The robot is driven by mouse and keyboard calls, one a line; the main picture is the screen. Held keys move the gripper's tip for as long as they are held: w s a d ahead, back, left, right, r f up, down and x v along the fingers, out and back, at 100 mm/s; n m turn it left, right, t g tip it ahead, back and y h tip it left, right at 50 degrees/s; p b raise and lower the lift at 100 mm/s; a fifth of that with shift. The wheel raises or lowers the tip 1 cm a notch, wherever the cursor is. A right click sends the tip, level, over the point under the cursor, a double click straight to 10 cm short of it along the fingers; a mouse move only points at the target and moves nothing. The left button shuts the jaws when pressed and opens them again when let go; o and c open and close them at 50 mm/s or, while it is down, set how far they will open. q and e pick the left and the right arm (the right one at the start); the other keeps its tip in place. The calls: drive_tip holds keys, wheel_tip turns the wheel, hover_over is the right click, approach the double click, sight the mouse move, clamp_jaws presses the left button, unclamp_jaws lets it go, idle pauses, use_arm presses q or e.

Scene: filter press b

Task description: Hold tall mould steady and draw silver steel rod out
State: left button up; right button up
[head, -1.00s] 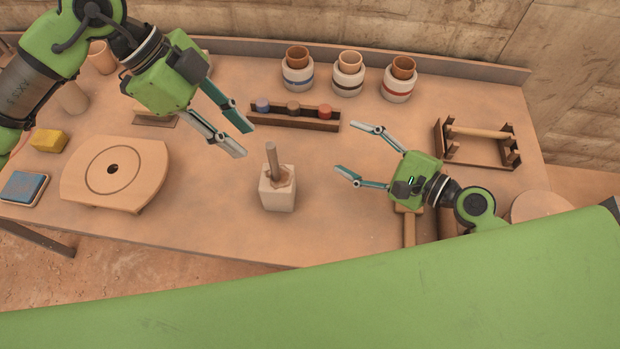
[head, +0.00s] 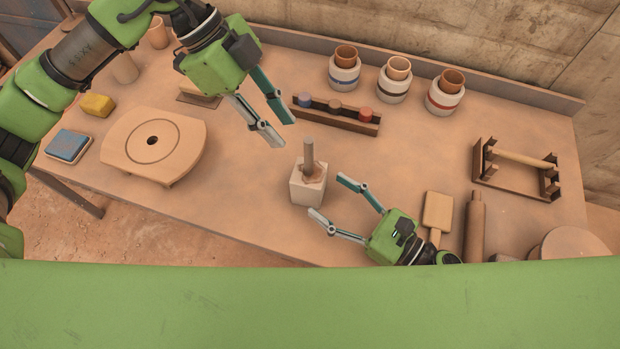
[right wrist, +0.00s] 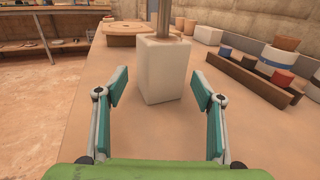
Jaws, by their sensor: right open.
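The tall mould (head: 307,190) is a pale block standing upright near the front middle of the table. The steel rod (head: 309,152) stands upright in its top; in the right wrist view the mould (right wrist: 163,72) is straight ahead and the rod (right wrist: 165,18) looks silvery, its top cut off. My left gripper (head: 283,133) is open and empty, above and to the left of the rod. My right gripper (head: 330,198) is open and empty, low at the mould's right front, its fingers pointing towards the mould but apart from it. It also shows in the right wrist view (right wrist: 158,93).
A round wheel board (head: 180,157) lies to the left. A dark rack (head: 345,120) with coloured pots stands behind the mould, and several banded jars (head: 393,90) behind it. A wooden paddle (head: 437,210) and a roller (head: 474,225) lie to the right. The table's front edge is close.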

sight(309, 181)
drive_tip(key=x, duration=0.6)
drive_tip(key=shift+w+a+r, duration=0.15)
drive_tip(key=shift+a+r, duration=0.05)
